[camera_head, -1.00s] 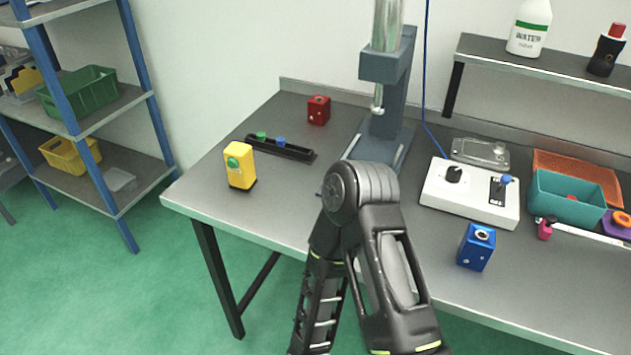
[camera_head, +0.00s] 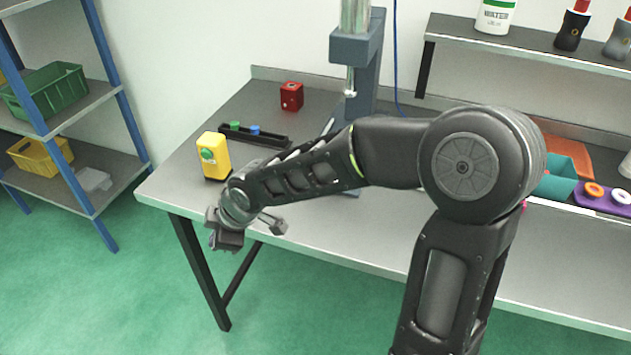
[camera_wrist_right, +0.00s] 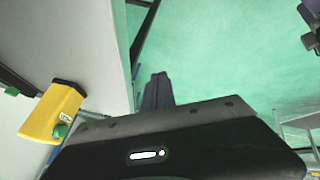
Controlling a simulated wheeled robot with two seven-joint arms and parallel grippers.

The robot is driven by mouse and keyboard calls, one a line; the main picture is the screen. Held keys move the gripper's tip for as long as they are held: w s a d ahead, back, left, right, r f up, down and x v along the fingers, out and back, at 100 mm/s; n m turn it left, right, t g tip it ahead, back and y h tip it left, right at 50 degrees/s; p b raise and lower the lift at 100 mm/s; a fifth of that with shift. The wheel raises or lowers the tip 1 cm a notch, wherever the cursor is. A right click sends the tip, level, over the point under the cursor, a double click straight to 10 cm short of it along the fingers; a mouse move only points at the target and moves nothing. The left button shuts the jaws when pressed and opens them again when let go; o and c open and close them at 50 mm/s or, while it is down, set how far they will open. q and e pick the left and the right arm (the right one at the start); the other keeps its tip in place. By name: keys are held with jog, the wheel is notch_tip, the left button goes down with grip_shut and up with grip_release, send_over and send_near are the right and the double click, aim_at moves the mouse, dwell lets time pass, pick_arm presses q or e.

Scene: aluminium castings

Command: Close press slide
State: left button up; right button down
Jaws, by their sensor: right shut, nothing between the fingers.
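The press (camera_head: 368,60), a blue-grey stand with a bright metal column, stands at the back of the bench; my right arm hides its base and front. A black rail (camera_head: 274,140) with a green knob (camera_head: 235,125) and a blue knob (camera_head: 255,130) lies left of the press; I cannot tell whether it is the slide. My right gripper (camera_head: 228,240) is off the bench's front left edge, below the yellow button box (camera_head: 214,157). In the right wrist view its fingers (camera_wrist_right: 157,92) are together and empty, apart from the yellow box (camera_wrist_right: 52,110).
A red box (camera_head: 291,96) stands behind the rail. A teal bin (camera_head: 555,187) and purple tray (camera_head: 600,204) are at the right. A shelf (camera_head: 520,45) with bottles hangs above. A blue rack (camera_head: 120,90) stands left. Floor in front of the bench is clear.

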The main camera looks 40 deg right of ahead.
jog(key=s+d+r+n+g+h, duration=0.1)
jog(key=s+d+r+n+h, duration=0.2)
jog(key=d+r+n, duration=0.3)
jog(key=s+d+r+n+g+h, duration=0.1)
jog(key=s+d+r+n+h, duration=0.3)
jog(key=d+r+n, duration=0.3)
jog(key=s+d+r, duration=0.1)
jog(key=d, duration=0.2)
jog(key=shift+d+r+g, duration=0.15)
jog(key=shift+d+g, duration=0.1)
jog(key=shift+g, duration=0.15)
jog(key=shift+w, duration=0.1)
jog(key=x, duration=1)
jog(key=shift+w+d, duration=0.1)
jog(key=shift+d, duration=0.1)
jog(key=shift+w+d+r+p, duration=0.2)
jog(key=shift+w+d, duration=0.15)
jog(key=shift+d, duration=0.15)
jog(key=shift+w+d+r+p, duration=0.1)
jog(key=shift+w+d+p, duration=0.05)
jog(key=shift+w+d, duration=0.6)
jog(key=shift+d, duration=0.2)
